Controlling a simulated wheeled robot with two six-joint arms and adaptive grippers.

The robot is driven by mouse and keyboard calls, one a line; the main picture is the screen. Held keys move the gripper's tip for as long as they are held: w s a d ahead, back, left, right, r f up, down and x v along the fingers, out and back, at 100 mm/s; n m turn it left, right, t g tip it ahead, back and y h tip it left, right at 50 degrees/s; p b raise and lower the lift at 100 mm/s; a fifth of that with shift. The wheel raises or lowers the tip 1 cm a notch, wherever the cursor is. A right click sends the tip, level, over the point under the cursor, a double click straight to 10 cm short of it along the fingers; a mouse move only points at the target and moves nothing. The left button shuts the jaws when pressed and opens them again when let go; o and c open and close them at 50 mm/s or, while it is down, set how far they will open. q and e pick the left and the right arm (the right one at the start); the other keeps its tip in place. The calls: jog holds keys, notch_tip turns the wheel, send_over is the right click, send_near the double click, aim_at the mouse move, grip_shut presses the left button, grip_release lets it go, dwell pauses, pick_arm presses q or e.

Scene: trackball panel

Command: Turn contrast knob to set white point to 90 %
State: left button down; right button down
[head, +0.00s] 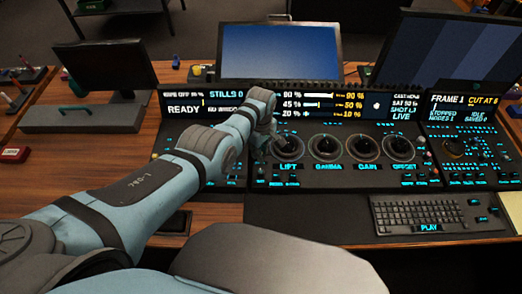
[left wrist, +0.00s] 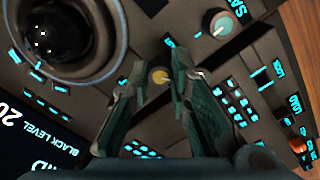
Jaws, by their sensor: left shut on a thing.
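My left gripper (head: 268,135) reaches the trackball panel (head: 345,178) left of the LIFT ball. In the left wrist view my left gripper (left wrist: 160,68) is shut on a small knob with a yellowish top (left wrist: 160,76), which sits between the fingertips. No label on this knob can be read. A teal-topped knob (left wrist: 222,23) beside letters "SA" stands apart from the fingers. The panel's display (head: 322,104) shows three percentage rows; the top row seems to read 90 % at both ends, but the small text is doubtful. My right gripper is not in view.
The LIFT trackball (head: 287,146) is close to the gripper, with GAMMA (head: 327,147) to its right. A keyboard (head: 420,214) lies at the front right. A monitor (head: 280,50) stands behind the panel. Bare wood (head: 80,175) shows at the left.

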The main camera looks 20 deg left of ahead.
pick_arm(q)
jog(key=shift+n, duration=1)
jog(key=c, duration=1.5)
grip_release()
jog(key=shift+r, duration=0.15)
notch_tip(320, 180, up, 12)
jog(key=shift+f, duration=0.15)
